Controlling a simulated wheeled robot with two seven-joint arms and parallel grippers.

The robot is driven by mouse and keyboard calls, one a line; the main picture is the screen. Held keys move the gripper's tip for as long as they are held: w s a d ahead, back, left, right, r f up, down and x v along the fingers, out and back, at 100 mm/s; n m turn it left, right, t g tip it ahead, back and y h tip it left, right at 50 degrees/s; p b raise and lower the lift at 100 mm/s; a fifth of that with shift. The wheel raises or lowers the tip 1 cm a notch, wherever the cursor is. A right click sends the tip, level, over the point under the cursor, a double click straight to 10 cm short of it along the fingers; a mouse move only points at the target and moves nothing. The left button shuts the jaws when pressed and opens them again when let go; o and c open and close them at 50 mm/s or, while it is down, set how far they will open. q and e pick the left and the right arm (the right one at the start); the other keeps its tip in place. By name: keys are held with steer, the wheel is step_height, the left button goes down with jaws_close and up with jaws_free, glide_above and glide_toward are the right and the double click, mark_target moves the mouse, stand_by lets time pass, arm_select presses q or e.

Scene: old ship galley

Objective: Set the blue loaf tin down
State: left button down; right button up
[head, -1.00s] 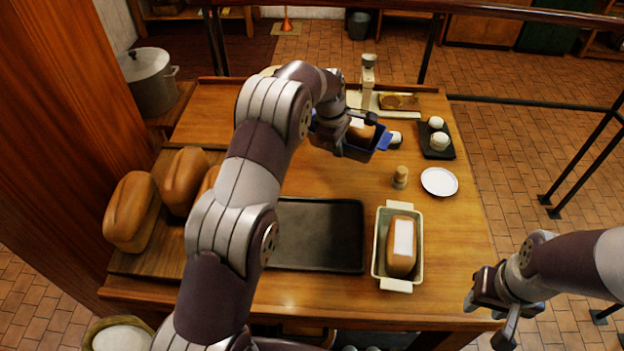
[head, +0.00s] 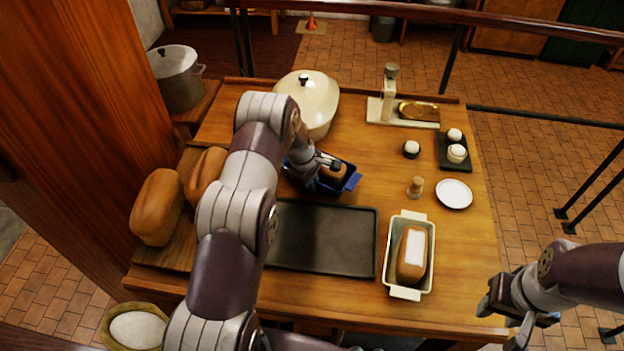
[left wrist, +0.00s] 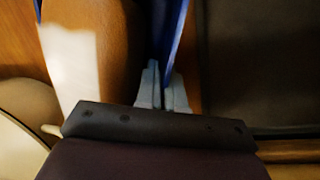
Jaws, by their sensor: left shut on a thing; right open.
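The blue loaf tin (head: 352,182) with a brown loaf (head: 333,174) in it is at the middle of the wooden table, just behind the dark baking tray. My left gripper (head: 322,163) is shut on the tin's wall. The left wrist view shows the fingers (left wrist: 163,88) pinching the blue wall (left wrist: 181,40) beside the loaf (left wrist: 118,55). The tin is low over or on the wood; I cannot tell whether it touches. My arm and gripper hide its left part. My right gripper (head: 508,316) is open and empty off the table's front right corner.
The dark baking tray (head: 325,240) lies in front of the tin. A cream loaf tin (head: 394,285) with a loaf is front right. A cream lidded pot (head: 316,98) stands behind. Wood right of the tin is clear.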

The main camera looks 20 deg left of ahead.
arm_select(q)
steer(key=c, duration=1.6)
jaws_free()
steer(key=shift+f, duration=0.1)
steer(key=o, duration=0.3)
steer(key=shift+o, duration=0.2)
